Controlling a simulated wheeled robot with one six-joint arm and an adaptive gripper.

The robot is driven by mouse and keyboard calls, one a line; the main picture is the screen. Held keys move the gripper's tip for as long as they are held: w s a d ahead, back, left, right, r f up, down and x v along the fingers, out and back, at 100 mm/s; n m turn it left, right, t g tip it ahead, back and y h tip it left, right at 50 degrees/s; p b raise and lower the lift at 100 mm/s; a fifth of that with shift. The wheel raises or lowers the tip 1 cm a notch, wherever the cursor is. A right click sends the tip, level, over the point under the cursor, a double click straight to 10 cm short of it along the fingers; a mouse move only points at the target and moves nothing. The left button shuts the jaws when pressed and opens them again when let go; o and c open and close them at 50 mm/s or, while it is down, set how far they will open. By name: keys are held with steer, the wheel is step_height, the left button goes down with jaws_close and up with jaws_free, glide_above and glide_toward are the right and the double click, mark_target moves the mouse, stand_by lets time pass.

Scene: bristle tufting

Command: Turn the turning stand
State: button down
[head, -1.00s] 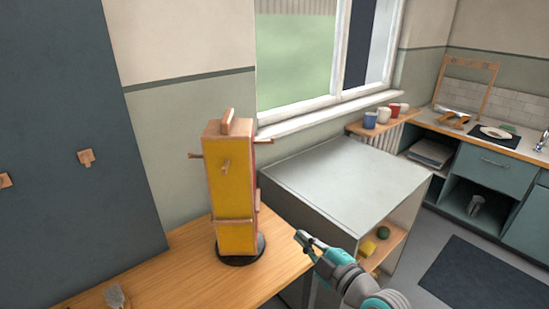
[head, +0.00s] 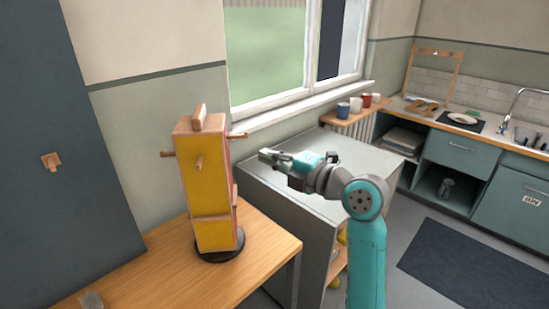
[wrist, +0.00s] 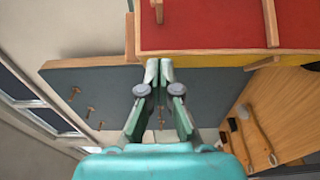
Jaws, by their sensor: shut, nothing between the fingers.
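The turning stand (head: 207,190) is a tall block on a round dark base at the wooden table's right part. In the head view its wide yellow face is in front, with a narrow strip of red at its right, wooden pegs sticking out and a wooden handle on top. In the wrist view its red face (wrist: 210,25) and a yellow edge fill the top right. My gripper (head: 264,155) is right of the stand, near its upper part, pointing left. In the wrist view my gripper (wrist: 159,68) has its fingertips together and empty, close to the red face; contact cannot be told.
The wooden table (head: 262,240) has free room at the stand's right. A grey cabinet (head: 355,150) stands behind my arm. Hooks (head: 51,162) stick out of the dark panel at left. In the wrist view a brush (wrist: 258,130) lies on the table.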

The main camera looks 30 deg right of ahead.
mark_target(242, 137)
steer(key=x, duration=0.2)
steer(key=d+x, duration=0.1)
steer(key=x, duration=0.5)
steer(key=shift+w+d, duration=0.35)
steer(key=shift+w, duration=0.05)
steer(key=shift+w+d, duration=0.15)
steer(key=shift+w, duration=0.55)
steer(key=shift+w+d+n+g+y, duration=0.4)
steer(key=shift+w+n+y, duration=0.1)
steer(key=shift+y, duration=0.2)
steer(key=w+d+n+g+y, duration=0.1)
steer(key=w+n+y, duration=0.1)
steer(key=w, duration=0.4)
steer(key=shift+w+d+g+y, duration=0.2)
steer(key=shift+d+g+y, duration=0.1)
steer(key=shift+g, duration=0.1)
